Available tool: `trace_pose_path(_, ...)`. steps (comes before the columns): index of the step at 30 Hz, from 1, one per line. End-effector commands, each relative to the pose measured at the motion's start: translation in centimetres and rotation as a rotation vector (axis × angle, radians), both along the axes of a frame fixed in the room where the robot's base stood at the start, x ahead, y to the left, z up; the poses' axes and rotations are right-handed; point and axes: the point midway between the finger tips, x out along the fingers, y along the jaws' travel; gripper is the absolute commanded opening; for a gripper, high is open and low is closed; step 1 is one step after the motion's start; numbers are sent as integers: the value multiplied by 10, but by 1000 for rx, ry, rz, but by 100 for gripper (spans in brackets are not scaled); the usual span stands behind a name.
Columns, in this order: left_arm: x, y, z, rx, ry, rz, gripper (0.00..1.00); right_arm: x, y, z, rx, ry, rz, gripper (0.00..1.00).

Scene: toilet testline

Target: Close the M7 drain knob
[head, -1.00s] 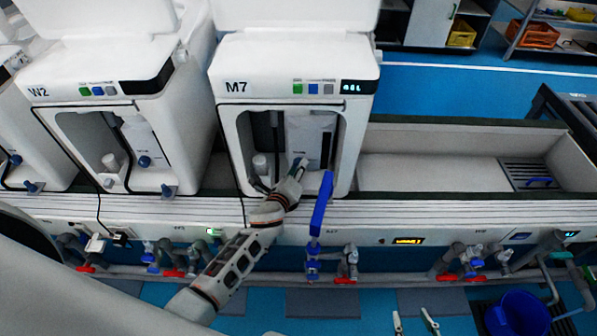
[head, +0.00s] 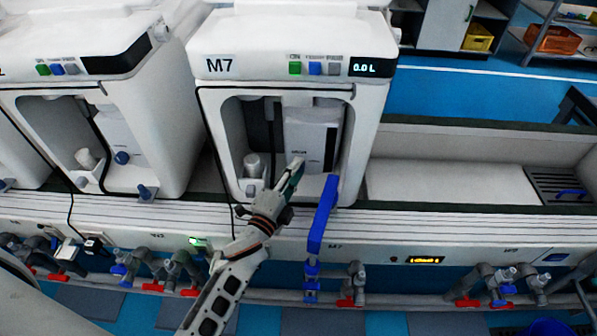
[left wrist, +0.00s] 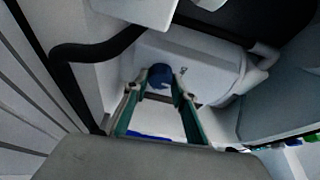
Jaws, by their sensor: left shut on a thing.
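The M7 unit (head: 285,75) is a white housing with an open front bay, and its display (head: 371,68) reads 0.0 L. My left gripper (head: 296,170) reaches into this bay, in front of the white container (head: 305,130). In the left wrist view, a round blue knob (left wrist: 160,75) sits on the white container (left wrist: 190,65). My left gripper (left wrist: 158,84) has its green-edged fingers on either side of the knob and is shut on it. In the head view the gripper hides the knob. My right gripper is not in view.
A blue lever handle (head: 322,213) stands just right of my left gripper. A white cup (head: 254,165) stands at the bay's left. The W2 unit (head: 90,90) is to the left. An open trough (head: 445,180) lies to the right. Pipes with red-handled valves (head: 345,302) run below the ledge.

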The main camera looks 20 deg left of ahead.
Motion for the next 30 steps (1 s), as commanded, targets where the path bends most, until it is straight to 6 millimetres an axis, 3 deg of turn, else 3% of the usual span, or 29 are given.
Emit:
trace_pose_path(1,-2,0,-8,-18,4,1,4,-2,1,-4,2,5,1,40)
trace_pose_path(22,0,0,-1,-83,-22,1,4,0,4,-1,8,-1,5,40)
trace_pose_path(23,0,0,-1,-83,-22,1,31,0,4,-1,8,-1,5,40)
trace_pose_path(24,0,0,-1,-83,-22,1,41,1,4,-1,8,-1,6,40)
trace_pose_path(30,0,0,-1,-82,-23,1,43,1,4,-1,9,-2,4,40)
